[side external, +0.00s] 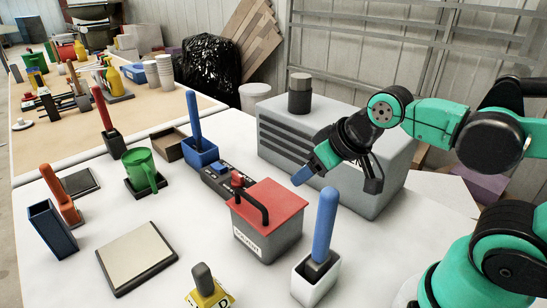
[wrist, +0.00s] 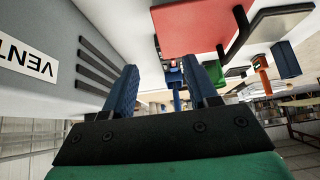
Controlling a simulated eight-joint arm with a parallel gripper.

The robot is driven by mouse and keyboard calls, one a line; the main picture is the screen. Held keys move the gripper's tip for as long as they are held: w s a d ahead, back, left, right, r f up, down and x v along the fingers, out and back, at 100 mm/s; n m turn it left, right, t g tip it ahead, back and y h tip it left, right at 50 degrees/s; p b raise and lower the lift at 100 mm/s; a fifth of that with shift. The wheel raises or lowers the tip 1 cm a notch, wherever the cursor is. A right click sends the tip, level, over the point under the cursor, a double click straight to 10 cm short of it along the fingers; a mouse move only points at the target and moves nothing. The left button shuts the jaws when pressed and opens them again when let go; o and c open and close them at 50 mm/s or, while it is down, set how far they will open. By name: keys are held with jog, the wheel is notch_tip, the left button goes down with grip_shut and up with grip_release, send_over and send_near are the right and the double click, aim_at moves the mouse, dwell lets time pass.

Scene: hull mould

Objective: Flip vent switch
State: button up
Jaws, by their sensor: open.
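A grey vent box (side external: 330,118) with dark slots and a dark grey cylinder (side external: 299,95) on top stands at the back right. In the wrist view, the box (wrist: 75,22) fills the left and its label (wrist: 25,58) reads VENT, upside down. A black strip (side external: 226,184) with a blue block and a red piece lies left of the box; I cannot tell which part is the vent switch. My gripper (side external: 338,180) is open and empty, above the table in front of the box. Its blue fingers (wrist: 165,88) are spread in the wrist view.
A red-lidded box (side external: 268,197) with a black handle stands left of my gripper. A blue handle in a white holder (side external: 318,275) stands in front. A blue-based holder (side external: 200,155), green mug (side external: 139,168) and grey pad (side external: 136,257) are further left.

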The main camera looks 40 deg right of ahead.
jog(key=shift+c, duration=0.2)
jog(key=c, duration=0.3)
jog(key=shift+w+r, duration=0.25)
jog(key=shift+r, duration=0.05)
jog(key=c, duration=0.4)
jog(key=shift+g, duration=0.7)
jog(key=w+r, duration=0.2)
jog(key=w, duration=0.1)
jog(key=w+r, duration=0.1)
jog(key=w, duration=0.3)
jog(key=w+r, duration=0.2)
jog(key=w, duration=0.1)
jog(key=shift+w+a+r, duration=0.3)
jog(key=shift+r, duration=0.05)
grip_shut()
jog(key=w+f+g, duration=0.1)
jog(key=w+f, duration=0.1)
jog(key=w, duration=0.8)
jog(key=shift+w+a, duration=0.3)
jog(key=shift+a, duration=0.15)
